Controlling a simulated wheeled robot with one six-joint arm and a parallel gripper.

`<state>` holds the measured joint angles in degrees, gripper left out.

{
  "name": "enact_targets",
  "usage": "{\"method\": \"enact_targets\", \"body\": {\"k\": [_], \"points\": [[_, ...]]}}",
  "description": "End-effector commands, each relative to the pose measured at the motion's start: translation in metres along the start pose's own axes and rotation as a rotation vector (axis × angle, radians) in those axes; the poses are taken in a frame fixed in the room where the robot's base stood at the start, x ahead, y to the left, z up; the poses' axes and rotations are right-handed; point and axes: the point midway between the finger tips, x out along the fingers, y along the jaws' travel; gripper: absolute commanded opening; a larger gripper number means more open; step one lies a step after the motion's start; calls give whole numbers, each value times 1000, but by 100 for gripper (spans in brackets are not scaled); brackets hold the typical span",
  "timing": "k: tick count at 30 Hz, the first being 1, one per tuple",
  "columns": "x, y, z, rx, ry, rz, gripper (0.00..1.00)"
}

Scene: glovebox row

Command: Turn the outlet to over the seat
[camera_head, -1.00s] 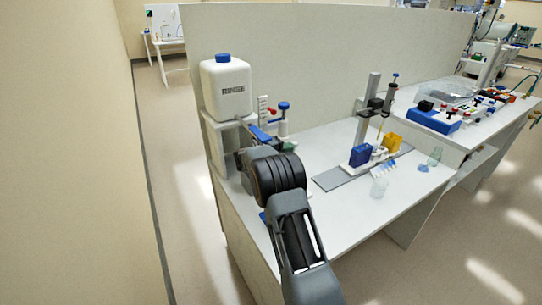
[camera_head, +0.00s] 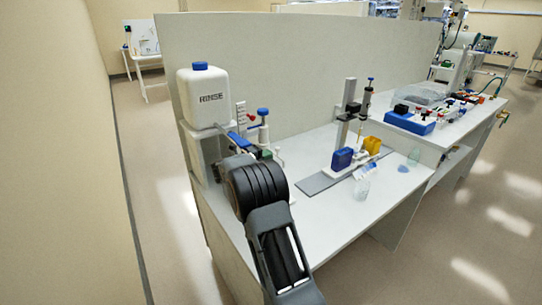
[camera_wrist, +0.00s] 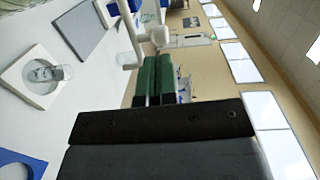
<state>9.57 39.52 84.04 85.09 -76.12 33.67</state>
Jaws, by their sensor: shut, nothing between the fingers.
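In the wrist view, my gripper (camera_wrist: 166,68) shows as two green-padded fingers closed together, with nothing between them. Just beyond the fingertips is a white fitting (camera_wrist: 158,36) with a thin white tube (camera_wrist: 130,58), which looks like the outlet; I cannot tell whether the fingers touch it. A white square seat (camera_wrist: 18,74) with a round recess lies to the left, with a clear glass vessel (camera_wrist: 46,72) in or over it. The tube end appears apart from the seat. In the head view, my arm hides the seat and most of the gripper.
A white RINSE bottle (camera_head: 206,97) with a blue cap stands on a raised support at the bench's left end. A blue-topped post (camera_head: 263,113) stands beside it. A stand with blue and yellow blocks (camera_head: 342,159) is farther right.

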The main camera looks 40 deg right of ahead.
Motion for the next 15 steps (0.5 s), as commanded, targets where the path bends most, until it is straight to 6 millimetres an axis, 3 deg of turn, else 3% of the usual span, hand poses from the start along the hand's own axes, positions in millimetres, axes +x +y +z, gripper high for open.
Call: {"method": "enact_targets", "body": {"k": [9,15], "points": [[-65,2,-5,0,-1,1,0],[-94,2,-7,-1,1,2,0]]}}
